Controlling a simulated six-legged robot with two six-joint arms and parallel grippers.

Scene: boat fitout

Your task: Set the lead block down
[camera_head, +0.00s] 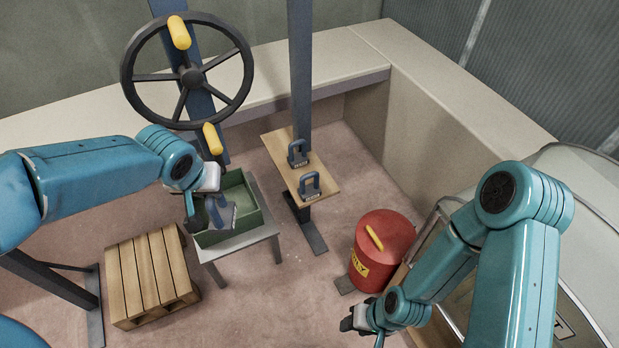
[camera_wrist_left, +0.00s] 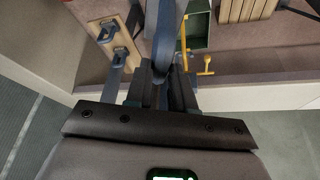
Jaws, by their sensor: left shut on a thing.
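My left gripper (camera_head: 205,200) is shut on the lead block (camera_head: 225,214), a grey block with a blue handle. The block hangs tilted in or just above the green crate (camera_head: 259,219); I cannot tell whether it touches the bottom. In the left wrist view the blue handle (camera_wrist_left: 162,45) shows between the dark fingers (camera_wrist_left: 163,90), with the green crate (camera_wrist_left: 201,35) beyond. Two similar blocks with blue handles, a far one (camera_head: 298,153) and a near one (camera_head: 310,186), stand on a wooden board (camera_head: 280,150). My right gripper (camera_head: 362,324) is low near the red bin; its jaw opening is unclear.
The crate stands on a small grey table (camera_head: 238,244). A wooden pallet stack (camera_head: 150,277) stands front left, a red lidded bin (camera_head: 384,240) to the right. Floor between crate and bin is clear.

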